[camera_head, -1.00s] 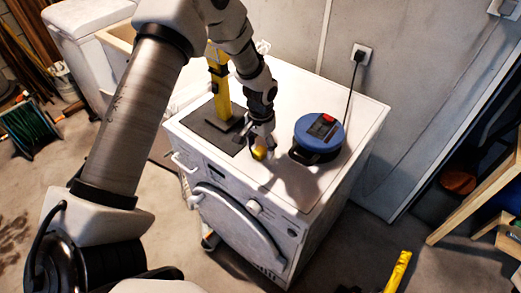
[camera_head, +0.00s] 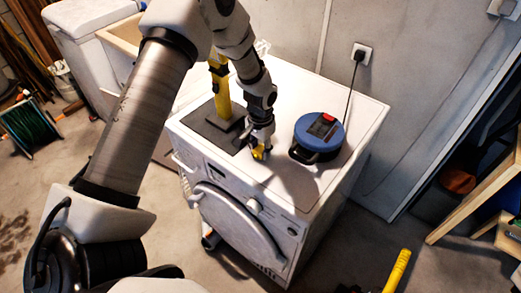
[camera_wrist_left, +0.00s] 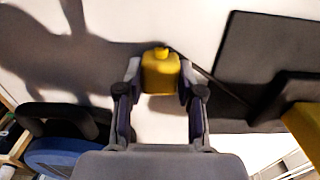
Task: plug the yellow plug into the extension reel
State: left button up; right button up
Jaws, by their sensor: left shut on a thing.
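The yellow plug (camera_head: 258,155) is between the fingers of my left gripper (camera_head: 261,147), over the white machine's top. The left wrist view shows the plug (camera_wrist_left: 160,75) clasped between both fingertips of this gripper (camera_wrist_left: 160,86). I cannot tell whether it touches the surface. The blue extension reel (camera_head: 319,131) lies to the right of the gripper, apart from it, with a red part and a dark panel on top. The reel (camera_wrist_left: 62,157) also shows at the lower left of the left wrist view. My right gripper is not recognisable in view.
A yellow upright post (camera_head: 220,92) on a dark base plate (camera_head: 213,137) stands close left of the gripper. A black cord (camera_head: 349,98) runs from behind the reel to a wall socket (camera_head: 361,53). A yellow bar (camera_head: 399,267) shows at the bottom right.

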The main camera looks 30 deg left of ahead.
aim_at(260, 151)
pick_arm(q)
jog(key=shift+r, duration=0.45)
jog(key=shift+s+d+r+b, duration=0.1)
jog(key=shift+s+r+b, duration=0.25)
jog(key=shift+r, duration=0.3)
jog(key=shift+s+d+r+b, duration=0.1)
jog(key=shift+r+b, duration=0.3)
jog(key=shift+r, duration=0.2)
jog(key=s+d+b, duration=0.2)
jog(key=s, duration=0.5)
jog(key=s+d+r+b, duration=0.1)
jog(key=s+d+b, duration=0.1)
jog(key=s, duration=0.5)
jog(key=shift+s+d+r+b, duration=0.2)
jog(key=shift+r+b, duration=0.1)
jog(key=shift+b, duration=0.1)
